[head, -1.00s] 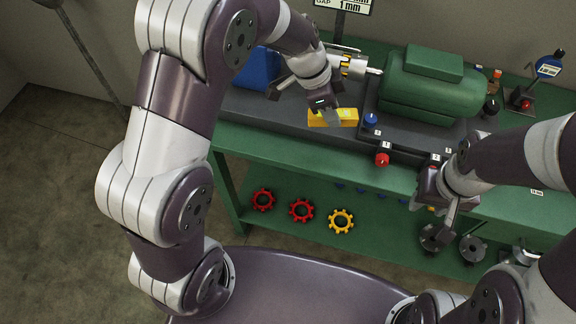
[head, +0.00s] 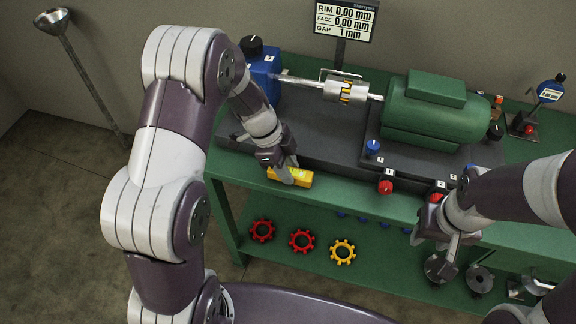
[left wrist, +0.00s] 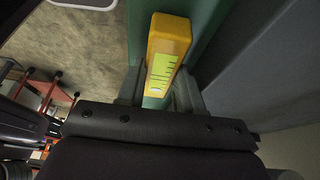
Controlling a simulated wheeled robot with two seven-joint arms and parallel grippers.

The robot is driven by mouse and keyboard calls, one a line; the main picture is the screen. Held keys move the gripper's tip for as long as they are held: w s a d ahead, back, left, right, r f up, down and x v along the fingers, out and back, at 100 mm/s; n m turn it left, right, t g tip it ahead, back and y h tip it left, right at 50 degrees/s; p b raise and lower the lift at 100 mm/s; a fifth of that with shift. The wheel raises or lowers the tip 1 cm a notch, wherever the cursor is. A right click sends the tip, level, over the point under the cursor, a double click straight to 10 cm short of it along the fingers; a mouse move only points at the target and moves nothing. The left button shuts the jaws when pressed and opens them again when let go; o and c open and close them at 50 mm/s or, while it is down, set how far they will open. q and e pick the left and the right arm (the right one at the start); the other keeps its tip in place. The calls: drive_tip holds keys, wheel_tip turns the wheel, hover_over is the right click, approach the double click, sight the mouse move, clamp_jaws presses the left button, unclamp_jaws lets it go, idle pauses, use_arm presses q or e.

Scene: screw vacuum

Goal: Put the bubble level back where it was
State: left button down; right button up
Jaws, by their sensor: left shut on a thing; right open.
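The yellow bubble level (head: 299,178) is at the front left edge of the green bench, just in front of the dark base plate. My left gripper (head: 286,174) is shut on it. In the left wrist view the level (left wrist: 166,55) stands out between the two fingers, with its pale green vial window facing the camera. I cannot tell whether it touches the bench top. My right gripper (head: 440,243) is open and empty in front of the bench, at the right.
The green bench (head: 340,192) carries a dark base plate (head: 318,150), a green motor (head: 432,108), a shaft coupling (head: 345,90) and a blue box (head: 262,70). Blue knobs (head: 373,147) and red knobs (head: 386,187) line the front. Gears (head: 301,241) lie on the lower shelf.

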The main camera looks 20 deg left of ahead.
use_arm(q)
drive_tip(key=shift+w, duration=0.1)
drive_tip(key=shift+f, duration=0.1)
drive_tip(key=shift+f+b, duration=0.1)
drive_tip(key=shift+b, duration=0.2)
drive_tip(key=c, duration=1)
unclamp_jaws()
drive_tip(key=shift+r, duration=0.2)
